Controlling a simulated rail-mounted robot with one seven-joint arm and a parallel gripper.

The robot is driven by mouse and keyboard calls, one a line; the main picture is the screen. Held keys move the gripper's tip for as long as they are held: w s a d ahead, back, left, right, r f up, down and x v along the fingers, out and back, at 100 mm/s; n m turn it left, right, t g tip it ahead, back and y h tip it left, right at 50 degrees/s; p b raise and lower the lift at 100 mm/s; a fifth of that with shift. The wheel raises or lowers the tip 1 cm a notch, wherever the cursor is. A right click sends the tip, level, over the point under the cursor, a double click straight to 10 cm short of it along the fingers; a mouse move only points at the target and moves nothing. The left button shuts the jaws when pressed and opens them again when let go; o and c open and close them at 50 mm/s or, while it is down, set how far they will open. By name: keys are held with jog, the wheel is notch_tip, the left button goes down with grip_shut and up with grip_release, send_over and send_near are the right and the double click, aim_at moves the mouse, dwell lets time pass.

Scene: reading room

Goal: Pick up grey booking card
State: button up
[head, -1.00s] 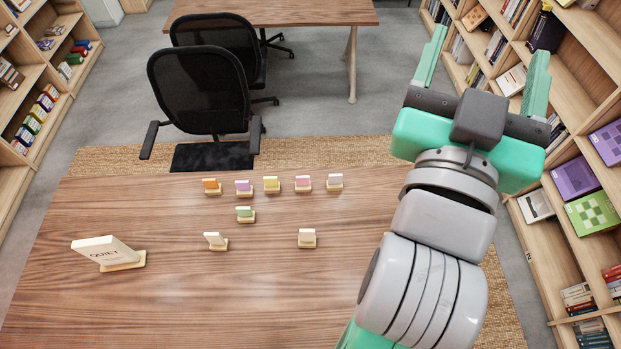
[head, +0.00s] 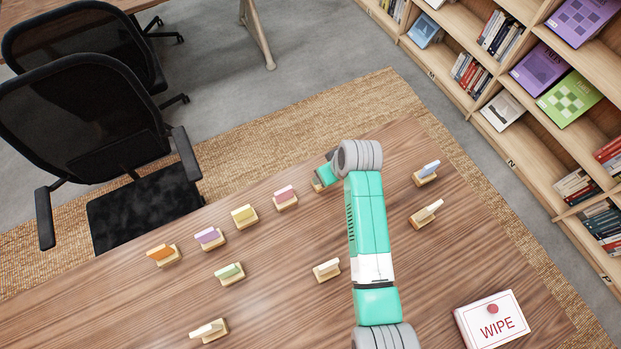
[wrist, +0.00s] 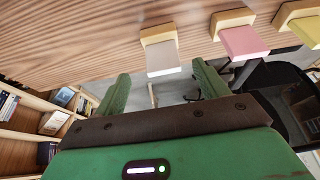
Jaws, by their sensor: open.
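The grey booking card (wrist: 163,58) stands in a small wooden holder (wrist: 157,32) in the wrist view, beside the pink card (wrist: 243,42). My gripper (wrist: 161,80) is open and empty, its two green fingers either side of the card's line. The card's free edge lies just ahead of the fingertips, and I cannot tell whether it is between them. In the head view my gripper (head: 323,174) is low at the far edge of the table (head: 280,310), mostly behind my wrist. The grey card is hidden there.
Other cards in holders stand nearby: pink (head: 285,194), yellow (head: 243,213), purple (head: 207,236), orange (head: 161,252), green (head: 229,270), blue (head: 428,169) and several pale ones (head: 327,267). A WIPE sign (head: 492,322) sits at right. Chairs (head: 90,140) stand beyond the table.

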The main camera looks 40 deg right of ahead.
jog(key=x, duration=0.2)
jog(key=b+x, duration=0.1)
jog(key=x, duration=0.1)
jog(key=b+x, duration=0.1)
jog(key=x, duration=0.2)
jog(key=shift+w+a+r, duration=0.1)
jog(key=shift+w+r, duration=0.05)
jog(key=shift+w, duration=0.1)
jog(key=shift+r, duration=0.1)
jog(key=c, duration=1.4)
